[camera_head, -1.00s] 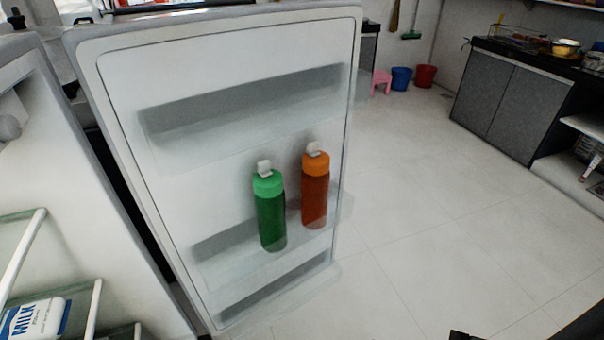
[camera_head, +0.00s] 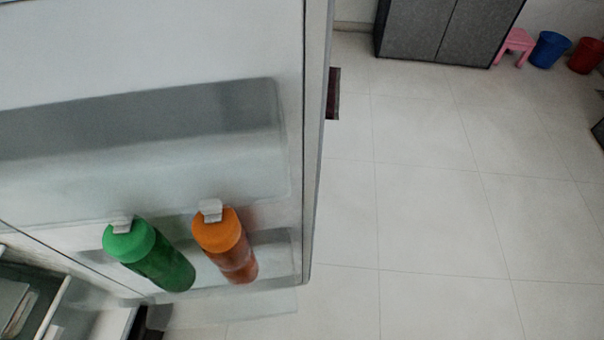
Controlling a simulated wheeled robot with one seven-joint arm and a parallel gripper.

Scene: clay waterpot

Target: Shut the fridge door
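The fridge door (camera_head: 150,50) stands open and fills the left half of the view, its inner side facing me. Its free edge (camera_head: 314,150) runs down the middle of the picture. A green bottle (camera_head: 150,255) and an orange bottle (camera_head: 226,245) stand in a clear door shelf. An empty door shelf (camera_head: 150,130) is above them. A small part of the fridge's inside, with a shelf edge (camera_head: 55,305), shows at the lower left. My gripper is not in view.
Free pale tiled floor (camera_head: 430,200) lies right of the door. A grey cabinet (camera_head: 445,30), a pink stool (camera_head: 514,45), a blue bucket (camera_head: 550,49) and a red bucket (camera_head: 587,55) stand at the back. A dark object (camera_head: 333,93) shows just beyond the door's edge.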

